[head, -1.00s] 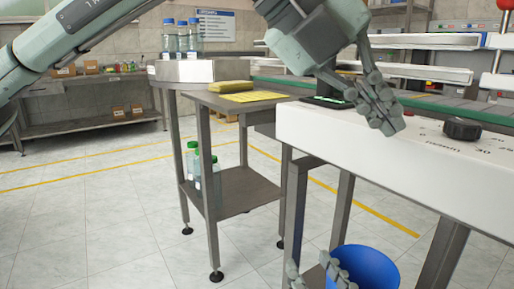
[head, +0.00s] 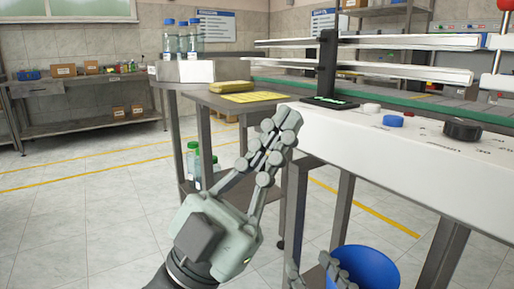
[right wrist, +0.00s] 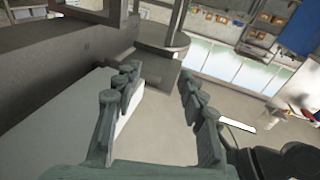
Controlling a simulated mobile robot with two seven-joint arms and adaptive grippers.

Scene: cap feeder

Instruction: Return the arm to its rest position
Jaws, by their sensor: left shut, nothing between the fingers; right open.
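My left gripper (head: 281,124) is in the middle of the head view, its grey fingers shut together, pointing up and holding nothing. It is in front of the side table and left of the white machine (head: 365,155), apart from its top in the picture. My right gripper (head: 318,273) is low in the head view, in front of the blue bin (head: 372,265). In the right wrist view its fingers (right wrist: 157,85) are spread apart with nothing between them. A blue round piece (head: 393,121) and a white one (head: 371,108) are on the machine's top.
A black knob (head: 462,129) stands on the machine's top. A green conveyor (head: 440,103) runs behind. A side table carries a yellow pad (head: 253,97); bottles (head: 182,37) with blue caps stand on a round stand (head: 185,72). The floor at the left is clear.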

